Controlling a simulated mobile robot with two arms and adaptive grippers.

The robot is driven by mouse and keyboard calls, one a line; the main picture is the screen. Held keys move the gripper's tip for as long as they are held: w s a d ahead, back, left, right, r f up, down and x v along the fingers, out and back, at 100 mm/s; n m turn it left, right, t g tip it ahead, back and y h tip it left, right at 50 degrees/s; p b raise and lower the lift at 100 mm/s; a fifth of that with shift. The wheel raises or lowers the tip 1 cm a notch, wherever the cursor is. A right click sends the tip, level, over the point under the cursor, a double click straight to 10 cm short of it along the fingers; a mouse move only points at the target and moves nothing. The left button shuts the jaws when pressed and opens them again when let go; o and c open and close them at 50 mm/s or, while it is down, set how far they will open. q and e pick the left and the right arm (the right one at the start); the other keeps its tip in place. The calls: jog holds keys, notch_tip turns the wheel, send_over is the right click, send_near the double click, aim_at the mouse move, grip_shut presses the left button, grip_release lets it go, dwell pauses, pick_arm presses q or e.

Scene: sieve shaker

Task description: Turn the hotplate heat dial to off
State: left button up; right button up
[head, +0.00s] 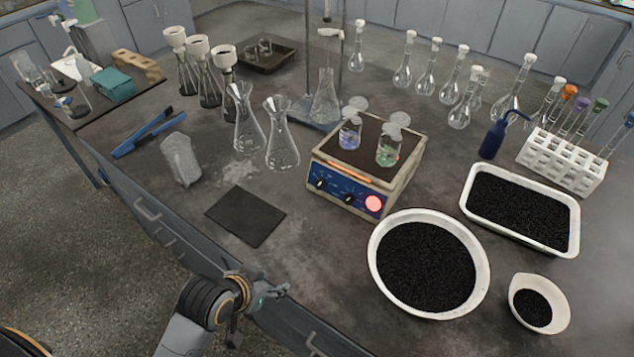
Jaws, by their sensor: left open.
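The hotplate (407,172) stands near the middle of the bench with its blue front panel facing me. The panel has two black dials, a left dial (320,184) and a right dial (349,198), and a lit red round light (374,203). I cannot tell which is the heat dial, and their settings are too small to read. Two small vessels, one with blue liquid (349,136) and one with green liquid (387,153), stand on top. My left gripper (280,292) is open and empty at the bench's front edge, below and left of the hotplate. My right gripper is out of view.
A dark flat mat (245,216) lies left of the hotplate. A round pan of black grains (483,289) stands close to its right front. Two empty conical flasks (282,150) stand to its left. The bench between mat and pan is clear.

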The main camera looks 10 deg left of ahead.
aim_at(318, 185)
pick_arm(q)
jog(key=w+r+t+h, duration=0.1)
jog(key=w+r+t, duration=0.25)
jog(key=w, duration=0.45)
jog(key=w+r+t+h, duration=0.1)
jog(key=w+r+t, duration=0.25)
jog(key=w, duration=0.45)
jog(key=shift+m+g, duration=0.3)
jog(key=shift+g, duration=0.3)
jog(key=x, duration=1.3)
jog(key=shift+d+r+p, duration=0.3)
jog(key=shift+d+p, duration=0.05)
grip_shut()
